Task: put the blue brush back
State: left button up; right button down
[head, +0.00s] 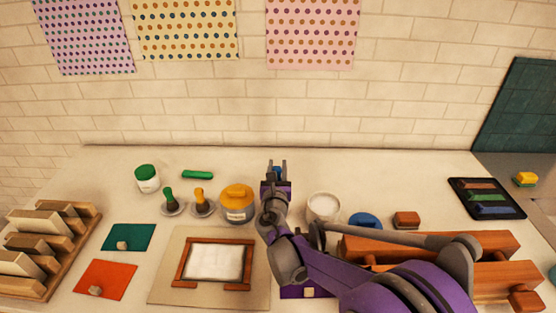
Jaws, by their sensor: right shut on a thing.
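My right gripper (277,165) is raised over the middle of the table, with its arm coming in from the lower right. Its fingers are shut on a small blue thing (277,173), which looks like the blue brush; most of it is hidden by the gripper. A green-handled brush (169,197) and a yellow-handled brush (200,197) stand upright on small grey dishes to the left. No dish for the blue brush shows; my gripper and arm cover that part of the table. My left gripper is not in view.
A yellow-lidded jar (237,202) stands just left of my gripper. An open white jar (323,206) and a blue lid (365,220) are to the right. A green-lidded jar (147,178) and a wooden frame (213,263) are left. A dark tray (512,211) lies far right.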

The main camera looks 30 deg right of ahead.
jog(key=shift+s+a+f+b, duration=0.1)
jog(key=shift+s+f+b, duration=0.15)
jog(key=shift+f+b, duration=0.4)
jog(key=shift+w+f+b, duration=0.1)
jog(key=shift+f+b, duration=1.85)
jog(key=shift+f, duration=1.2)
jog(key=shift+f+b, duration=0.45)
jog(key=shift+f, duration=0.15)
jog(key=c, duration=0.5)
grip_release()
jog(key=shift+o, duration=0.3)
jog(key=o, duration=0.4)
jog(key=shift+r, duration=0.15)
